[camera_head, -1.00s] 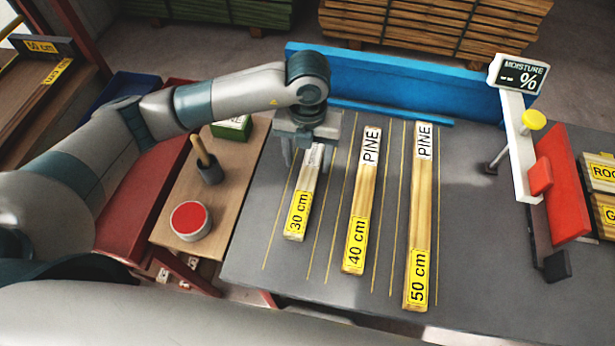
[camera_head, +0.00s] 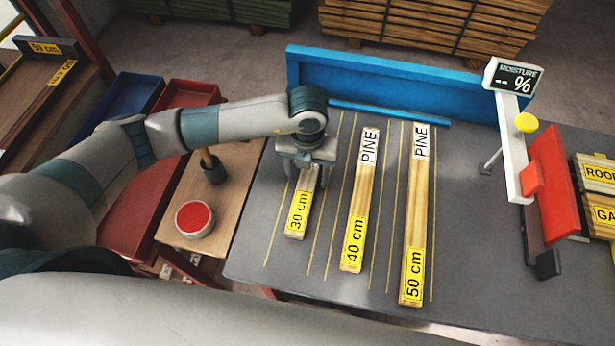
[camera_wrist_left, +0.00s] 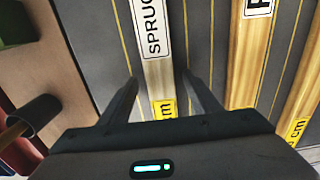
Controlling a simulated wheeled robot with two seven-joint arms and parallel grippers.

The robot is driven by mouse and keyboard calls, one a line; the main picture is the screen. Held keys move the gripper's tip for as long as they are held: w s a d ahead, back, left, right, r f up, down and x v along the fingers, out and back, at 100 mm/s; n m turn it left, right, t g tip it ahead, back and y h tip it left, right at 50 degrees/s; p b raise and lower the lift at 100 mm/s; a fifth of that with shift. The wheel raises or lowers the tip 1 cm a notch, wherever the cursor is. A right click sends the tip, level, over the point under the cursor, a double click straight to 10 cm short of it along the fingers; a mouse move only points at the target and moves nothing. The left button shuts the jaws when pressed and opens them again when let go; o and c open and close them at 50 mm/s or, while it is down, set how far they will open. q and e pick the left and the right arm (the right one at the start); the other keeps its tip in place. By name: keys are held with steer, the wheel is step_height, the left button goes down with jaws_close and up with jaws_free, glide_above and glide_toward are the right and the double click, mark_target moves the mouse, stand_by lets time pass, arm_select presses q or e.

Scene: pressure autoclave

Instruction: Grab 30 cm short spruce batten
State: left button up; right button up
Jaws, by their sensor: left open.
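The short spruce batten (camera_head: 300,215) lies on the dark grey table, with a yellow 30 cm label at its near end. The gripper hides the batten's far end in the head view. I cannot tell the exact height of the fingertips. My right gripper is not in view.
A 40 cm pine batten (camera_head: 362,200) and a 50 cm pine batten (camera_head: 416,220) lie to the right. A blue fence (camera_head: 390,88) stands behind. A moisture meter (camera_head: 512,78) stands at the right. A red-topped tin (camera_head: 195,219) sits on a side table at the left.

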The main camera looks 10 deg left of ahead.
arm_select(q)
steer(key=shift+f, duration=0.1)
steer(key=shift+c, duration=0.3)
steer(key=c, duration=1.2)
